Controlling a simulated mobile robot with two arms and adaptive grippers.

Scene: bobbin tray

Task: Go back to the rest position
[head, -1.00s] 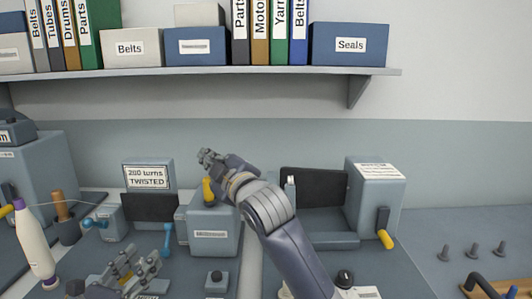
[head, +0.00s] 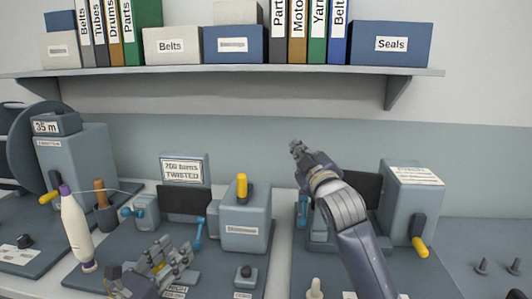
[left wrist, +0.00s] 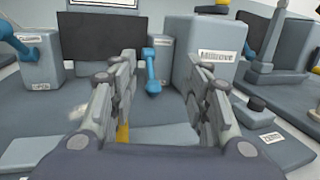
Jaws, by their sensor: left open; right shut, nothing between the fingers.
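My left gripper (head: 162,258) is low at the lower left of the head view, in front of the machine with the yellow-topped box (head: 245,218). In the left wrist view its two fingers (left wrist: 160,105) stand apart with nothing held between them. My right gripper (head: 298,150) is raised in the middle right of the head view, its fingers together and empty. It is up in front of the back wall, left of the grey machine with the yellow handle (head: 412,200), and touches nothing that I can see.
A grey machine marked 35 m (head: 75,165) is at far left. The shelf (head: 230,73) with boxes and binders hangs above. Several dark pegs (head: 497,266) stand at far right.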

